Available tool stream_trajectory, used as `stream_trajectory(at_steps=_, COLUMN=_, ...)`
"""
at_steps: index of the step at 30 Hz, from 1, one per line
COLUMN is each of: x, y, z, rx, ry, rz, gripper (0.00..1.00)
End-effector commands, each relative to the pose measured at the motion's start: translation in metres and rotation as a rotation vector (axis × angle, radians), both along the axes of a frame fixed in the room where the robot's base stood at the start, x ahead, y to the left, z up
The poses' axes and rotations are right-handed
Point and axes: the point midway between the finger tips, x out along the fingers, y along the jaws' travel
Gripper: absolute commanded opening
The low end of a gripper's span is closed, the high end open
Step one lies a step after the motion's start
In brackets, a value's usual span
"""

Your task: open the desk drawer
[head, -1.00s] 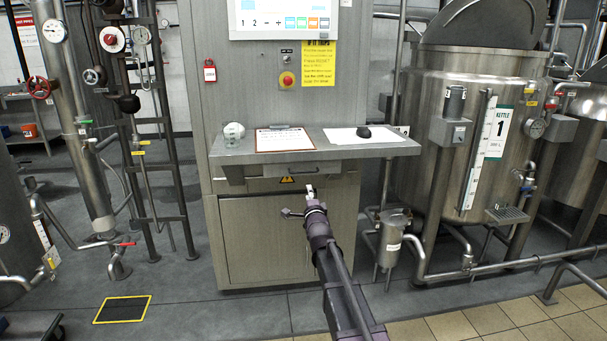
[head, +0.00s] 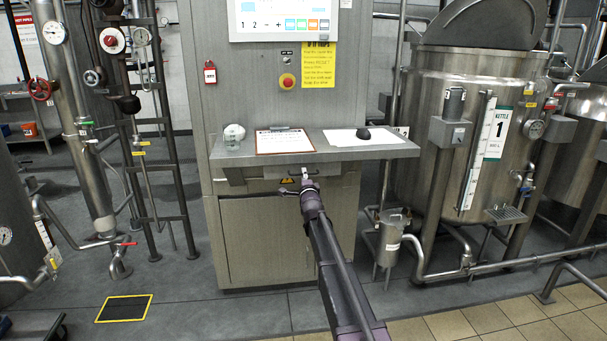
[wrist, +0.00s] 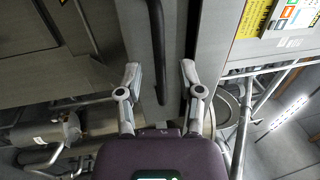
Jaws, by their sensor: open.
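The desk drawer (head: 262,172) is a shallow grey front under the desk's shelf. It looks closed. Its dark bar handle (wrist: 156,45) shows in the wrist view, running up and down the picture between my fingers. My gripper (wrist: 160,67) is open, with one finger on each side of the handle and a gap to each. In the head view my gripper (head: 304,173) is at the drawer front and hides part of the handle. I cannot tell whether the handle is fully within the fingers' depth.
The desk shelf (head: 350,153) overhangs the drawer and holds a clipboard (head: 285,141), white paper, a dark lump and a glass vessel. A cabinet door (head: 262,240) is below. A steel kettle (head: 450,120) and pipes stand at right.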

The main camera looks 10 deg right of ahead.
Motion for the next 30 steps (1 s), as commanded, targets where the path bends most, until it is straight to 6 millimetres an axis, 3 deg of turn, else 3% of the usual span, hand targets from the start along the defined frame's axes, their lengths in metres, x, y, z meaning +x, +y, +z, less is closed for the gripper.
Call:
stream_trajectory(at_steps=6, x=0.0151, y=-0.0001, z=0.0029, rx=0.000, ry=0.000, rz=0.000, gripper=0.48)
stream_trajectory(at_steps=17, x=0.0160, y=-0.0001, z=0.0029, rx=0.000, ry=0.000, rz=0.000, gripper=0.48)
stream_trajectory(at_steps=22, x=0.0160, y=0.0000, z=0.0029, rx=0.000, ry=0.000, rz=0.000, gripper=0.00)
stream_trajectory(at_steps=30, x=0.0157, y=0.0000, z=0.0030, rx=0.000, ry=0.000, rz=0.000, gripper=0.00)
